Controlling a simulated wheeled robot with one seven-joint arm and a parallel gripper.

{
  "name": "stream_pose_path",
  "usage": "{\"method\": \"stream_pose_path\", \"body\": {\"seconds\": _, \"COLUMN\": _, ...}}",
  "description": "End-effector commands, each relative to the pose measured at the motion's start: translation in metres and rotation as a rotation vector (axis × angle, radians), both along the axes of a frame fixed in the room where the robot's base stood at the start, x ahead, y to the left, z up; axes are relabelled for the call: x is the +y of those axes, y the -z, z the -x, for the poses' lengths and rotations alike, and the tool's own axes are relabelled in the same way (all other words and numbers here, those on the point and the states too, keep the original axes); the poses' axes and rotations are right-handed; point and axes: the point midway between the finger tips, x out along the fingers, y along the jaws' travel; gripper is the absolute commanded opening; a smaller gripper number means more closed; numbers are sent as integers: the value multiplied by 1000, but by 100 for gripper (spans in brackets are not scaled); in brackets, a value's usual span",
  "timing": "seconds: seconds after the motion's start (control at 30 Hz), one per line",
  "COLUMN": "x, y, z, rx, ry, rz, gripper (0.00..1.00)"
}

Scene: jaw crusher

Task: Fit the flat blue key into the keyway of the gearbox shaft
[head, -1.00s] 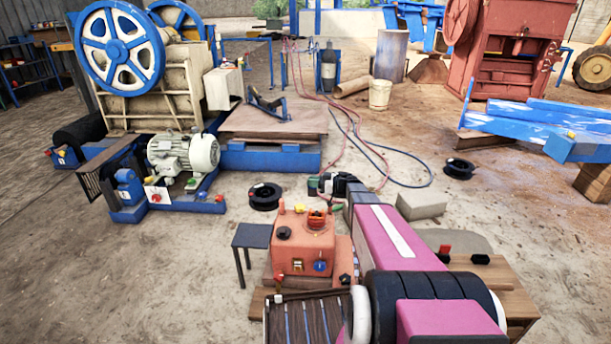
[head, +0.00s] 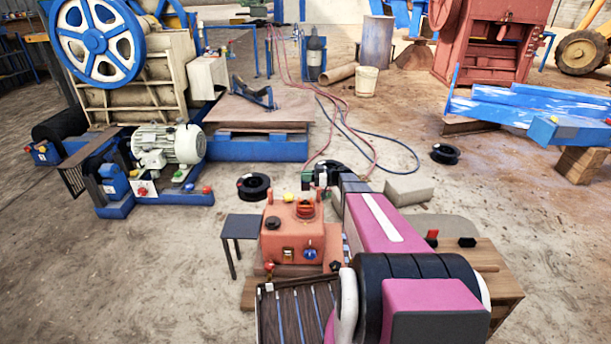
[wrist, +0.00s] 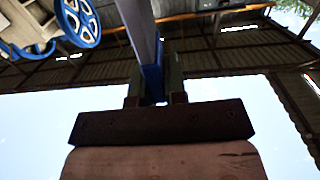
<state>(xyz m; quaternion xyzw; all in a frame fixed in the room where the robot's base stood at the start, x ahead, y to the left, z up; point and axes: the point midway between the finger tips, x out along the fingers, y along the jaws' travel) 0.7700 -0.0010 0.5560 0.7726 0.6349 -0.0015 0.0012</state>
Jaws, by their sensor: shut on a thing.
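In the wrist view a narrow flat bar (wrist: 151,78), blue at its lower end and pale grey higher up, stands between the dark fingers of my gripper (wrist: 155,93). My gripper is shut on it; this looks like the blue key. In the head view my gripper (head: 322,176) is small at the far end of my pink arm, and the key cannot be made out there. I cannot pick out the gearbox shaft or its keyway in either view.
An orange control box (head: 292,238) stands left of my arm, beside a small dark table (head: 240,228). A black spool (head: 254,186) and a grey block (head: 408,188) lie near my gripper. A motor (head: 170,145) stands at left. Hoses (head: 345,110) cross the floor.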

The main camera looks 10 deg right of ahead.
Motion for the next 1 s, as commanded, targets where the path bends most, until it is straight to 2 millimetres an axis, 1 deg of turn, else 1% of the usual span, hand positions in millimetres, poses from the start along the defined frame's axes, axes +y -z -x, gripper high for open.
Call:
{"method": "stream_pose_path", "body": {"seconds": 0.5, "x": 0, "y": 41, "z": -1, "rx": 1, "ry": 0, "rz": -1, "gripper": 0}}
{"method": "stream_pose_path", "body": {"seconds": 0.67, "x": 0, "y": 46, "z": 0, "rx": 0, "ry": 0, "rz": -1, "gripper": 0}}
{"method": "stream_pose_path", "body": {"seconds": 1.0, "x": 0, "y": 47, "z": 0, "rx": 0, "ry": 0, "rz": -1, "gripper": 0}}
